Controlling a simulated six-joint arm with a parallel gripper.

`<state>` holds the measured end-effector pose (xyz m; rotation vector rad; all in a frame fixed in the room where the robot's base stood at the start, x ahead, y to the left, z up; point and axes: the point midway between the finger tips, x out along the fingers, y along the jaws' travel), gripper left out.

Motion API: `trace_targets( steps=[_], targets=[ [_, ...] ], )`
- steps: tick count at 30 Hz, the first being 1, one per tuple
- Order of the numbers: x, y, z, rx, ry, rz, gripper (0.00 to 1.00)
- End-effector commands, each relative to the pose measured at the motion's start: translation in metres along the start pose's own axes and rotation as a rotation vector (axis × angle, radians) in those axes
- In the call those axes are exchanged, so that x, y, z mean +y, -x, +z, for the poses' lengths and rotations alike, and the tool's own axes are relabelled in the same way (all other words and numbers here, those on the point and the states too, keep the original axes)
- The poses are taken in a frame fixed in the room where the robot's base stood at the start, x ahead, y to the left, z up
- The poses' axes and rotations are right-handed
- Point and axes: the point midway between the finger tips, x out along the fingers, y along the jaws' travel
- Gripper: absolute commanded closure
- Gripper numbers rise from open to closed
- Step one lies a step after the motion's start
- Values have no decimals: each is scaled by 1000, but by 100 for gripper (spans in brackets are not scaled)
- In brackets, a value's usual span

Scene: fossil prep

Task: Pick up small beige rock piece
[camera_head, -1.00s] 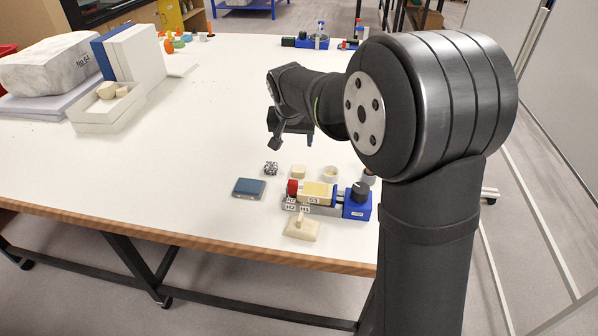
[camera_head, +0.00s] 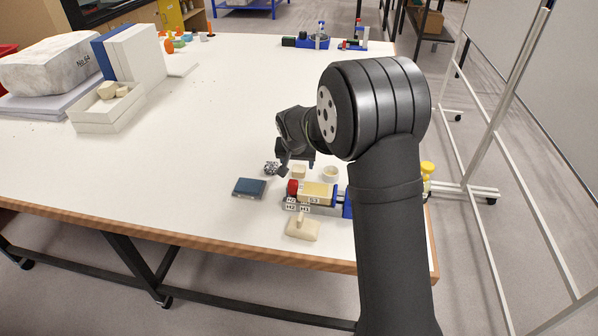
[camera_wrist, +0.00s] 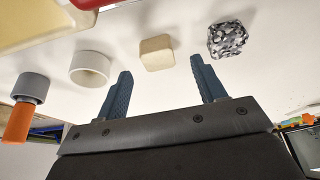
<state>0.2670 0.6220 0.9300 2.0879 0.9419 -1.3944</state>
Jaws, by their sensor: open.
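The small beige rock piece (camera_head: 299,171) lies on the white table behind the blue and red fixture. In the wrist view the beige piece (camera_wrist: 156,53) is a rounded block, just beyond and between my fingertips, with nothing touching it. My gripper (camera_wrist: 160,78) is open and empty, its two dark blue fingers spread apart. In the head view my gripper (camera_head: 288,168) hangs close to the beige piece, partly hidden by my own arm.
A black-and-white speckled rock (camera_wrist: 227,38) lies right of the beige piece, and a white ring cup (camera_wrist: 90,68) left of it. The fixture (camera_head: 318,192) holds a beige block in front. The table's middle is clear.

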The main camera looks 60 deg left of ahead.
Motion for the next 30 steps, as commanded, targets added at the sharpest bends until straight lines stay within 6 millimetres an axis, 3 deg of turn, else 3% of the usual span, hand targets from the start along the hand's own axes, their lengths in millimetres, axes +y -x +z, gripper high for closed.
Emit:
trace_targets(
  steps=[6,14,22,30],
  targets=[
    [3,-33,1,-2,0,1,36],
    [3,-38,0,0,0,1,36],
    [3,-38,0,0,0,1,85],
    [3,-37,0,0,0,1,87]
  ],
)
